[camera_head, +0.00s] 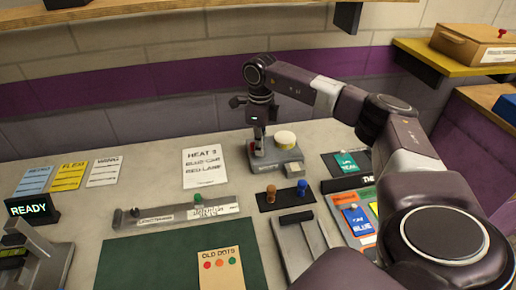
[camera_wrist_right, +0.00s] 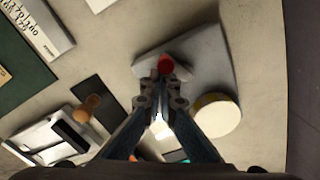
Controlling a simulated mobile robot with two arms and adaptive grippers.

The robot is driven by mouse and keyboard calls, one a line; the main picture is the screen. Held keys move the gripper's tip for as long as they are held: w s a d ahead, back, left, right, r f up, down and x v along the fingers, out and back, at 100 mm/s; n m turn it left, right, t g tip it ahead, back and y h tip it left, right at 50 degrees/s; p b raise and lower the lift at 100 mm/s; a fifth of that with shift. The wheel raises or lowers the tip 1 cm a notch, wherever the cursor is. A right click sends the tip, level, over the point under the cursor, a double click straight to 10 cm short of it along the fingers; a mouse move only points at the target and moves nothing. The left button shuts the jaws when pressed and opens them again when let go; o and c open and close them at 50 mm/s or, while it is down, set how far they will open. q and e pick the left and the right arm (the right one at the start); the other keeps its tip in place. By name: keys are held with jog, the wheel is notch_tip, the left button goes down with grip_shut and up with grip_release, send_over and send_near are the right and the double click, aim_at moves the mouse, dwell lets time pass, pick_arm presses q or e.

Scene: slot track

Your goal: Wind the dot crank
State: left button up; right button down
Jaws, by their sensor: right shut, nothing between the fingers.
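The dot machine is a grey block (camera_head: 268,166) on the bench in the head view, with a round cream disc (camera_head: 285,138) on top. In the right wrist view its base (camera_wrist_right: 205,50), the disc (camera_wrist_right: 217,117) and a red crank knob (camera_wrist_right: 166,65) show. My right gripper (camera_head: 258,150) points down over the left part of the machine. Its fingertips (camera_wrist_right: 161,92) are shut and empty, right by the red knob; whether they touch it I cannot tell. The crank arm under the knob is mostly hidden. My left gripper is not in view.
A dark strip with brown (camera_head: 271,193) and blue (camera_head: 302,187) pegs lies in front of the machine. A "HEAT 3" sheet (camera_head: 205,167) lies to its left, with an "OLD DOTS" card (camera_head: 221,268) on the green mat (camera_head: 150,262). A yellow shelf (camera_head: 440,58) juts out at the right.

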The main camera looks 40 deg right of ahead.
aim_at(251, 144)
jog(key=shift+w+a, duration=0.3)
jog(key=shift+w, duration=0.05)
jog(key=shift+w, duration=0.1)
jog(key=shift+w+a, duration=0.15)
jog(key=shift+w, duration=0.3)
jog(key=shift+w, duration=0.15)
jog(key=shift+w, duration=0.45)
jog(key=shift+w, duration=0.15)
jog(key=shift+w+d, duration=0.25)
jog(key=shift+w, duration=0.15)
